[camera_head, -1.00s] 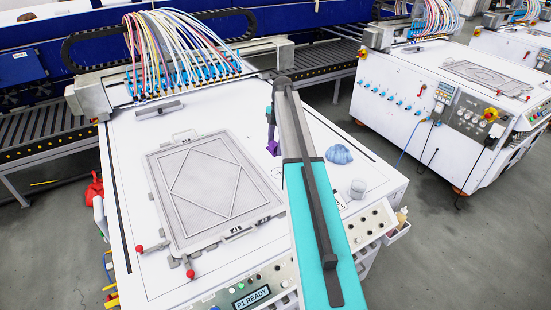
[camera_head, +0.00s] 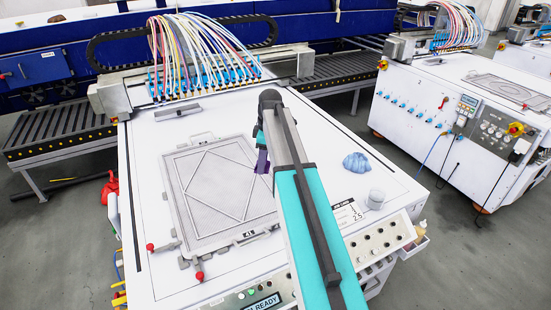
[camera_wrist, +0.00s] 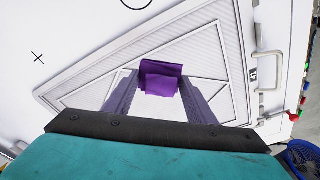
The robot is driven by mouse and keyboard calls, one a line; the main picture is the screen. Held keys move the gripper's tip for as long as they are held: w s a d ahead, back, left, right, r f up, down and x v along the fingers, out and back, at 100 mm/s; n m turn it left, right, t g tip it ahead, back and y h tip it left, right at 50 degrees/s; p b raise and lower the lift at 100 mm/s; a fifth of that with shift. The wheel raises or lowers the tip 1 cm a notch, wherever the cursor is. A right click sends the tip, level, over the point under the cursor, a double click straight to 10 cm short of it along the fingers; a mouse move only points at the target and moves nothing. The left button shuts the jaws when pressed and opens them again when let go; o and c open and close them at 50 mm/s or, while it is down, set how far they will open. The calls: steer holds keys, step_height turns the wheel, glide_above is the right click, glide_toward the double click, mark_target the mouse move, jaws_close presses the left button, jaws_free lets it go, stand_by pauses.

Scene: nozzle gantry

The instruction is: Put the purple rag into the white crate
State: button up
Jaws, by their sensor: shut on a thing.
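My gripper (camera_wrist: 152,95) is shut on the purple rag (camera_wrist: 161,78), which shows between the fingertips in the wrist view. In the head view the rag (camera_head: 262,162) hangs under the arm's end, by the right edge of the grey frame. It appears held above the machine top; the height is hard to judge. My arm hides part of the gripper. I cannot clearly make out a white crate; a small white bin (camera_head: 416,241) with bottles hangs on the machine's right side.
The white machine top (camera_head: 320,150) carries the grey framed plate (camera_head: 222,190), a crumpled blue cloth (camera_head: 357,162) and a grey-white canister (camera_head: 376,199). Coloured hoses (camera_head: 205,50) rise at the back. A second white machine (camera_head: 450,105) stands right, across grey floor.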

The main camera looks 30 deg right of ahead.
steer(key=s+a+m+b, duration=0.2)
steer(key=s+a+m, duration=0.3)
steer(key=a, duration=0.4)
steer(key=s+a+m+h+b, duration=0.1)
steer(key=s+a+m+b, duration=0.1)
steer(key=s+a+m, duration=0.4)
steer(key=shift+a+t, duration=0.3)
steer(key=shift+a, duration=1.25)
steer(key=shift+s, duration=0.1)
